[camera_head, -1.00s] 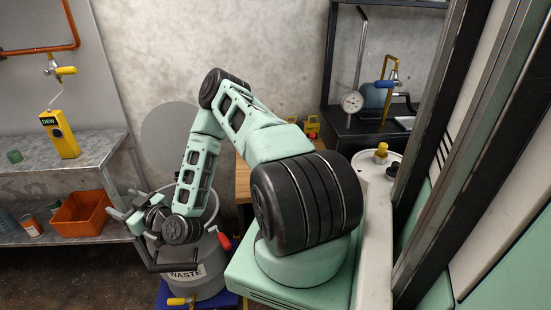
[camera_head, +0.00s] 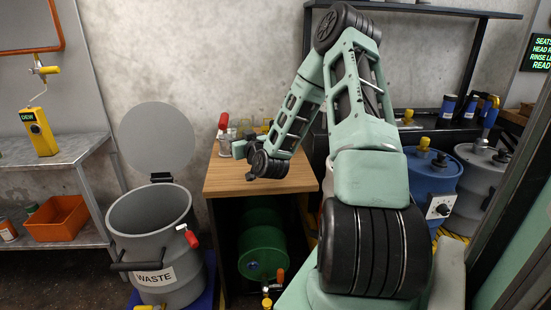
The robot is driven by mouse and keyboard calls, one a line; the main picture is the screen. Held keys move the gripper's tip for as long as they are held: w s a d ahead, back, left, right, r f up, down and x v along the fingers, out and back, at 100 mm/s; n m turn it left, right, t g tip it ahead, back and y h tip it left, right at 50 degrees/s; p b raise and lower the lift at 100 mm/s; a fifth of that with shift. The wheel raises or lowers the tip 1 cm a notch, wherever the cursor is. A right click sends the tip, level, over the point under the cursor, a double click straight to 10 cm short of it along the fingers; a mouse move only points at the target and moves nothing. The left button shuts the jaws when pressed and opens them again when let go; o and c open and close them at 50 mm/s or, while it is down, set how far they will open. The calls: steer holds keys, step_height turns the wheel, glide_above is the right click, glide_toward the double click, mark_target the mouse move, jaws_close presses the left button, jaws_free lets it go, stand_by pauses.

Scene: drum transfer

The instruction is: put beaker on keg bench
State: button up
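The wooden-topped bench (camera_head: 228,182) stands at the middle against the wall, with a green keg (camera_head: 262,250) lying under its top; I take it as the keg bench. My gripper (camera_head: 233,149) is over the left back part of the bench top, partly hidden behind my wrist. I cannot see whether its fingers are open or shut, or whether they hold anything. Small clear and yellowish items (camera_head: 266,126) show behind my gripper at the back of the bench. I cannot tell whether a beaker is among them.
A grey waste drum (camera_head: 150,222) with its lid raised stands left of the bench. A metal shelf (camera_head: 60,152) with an orange bin (camera_head: 57,219) is at the far left. A blue drum (camera_head: 432,182) and a grey drum (camera_head: 484,182) stand at the right. The front bench top is clear.

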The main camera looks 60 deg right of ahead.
steer(key=shift+s+d+f+h, duration=0.3)
steer(key=shift+s+d+f, duration=0.2)
steer(key=shift+f, duration=0.05)
step_height(320, 180, down, 4)
steer(key=shift+b, duration=0.4)
steer(key=shift+f+b, duration=0.3)
steer(key=shift+f, duration=2)
steer(key=shift+f, duration=0.1)
steer(key=o, duration=0.9)
steer(key=shift+f, duration=0.1)
steer(key=shift+o, duration=0.2)
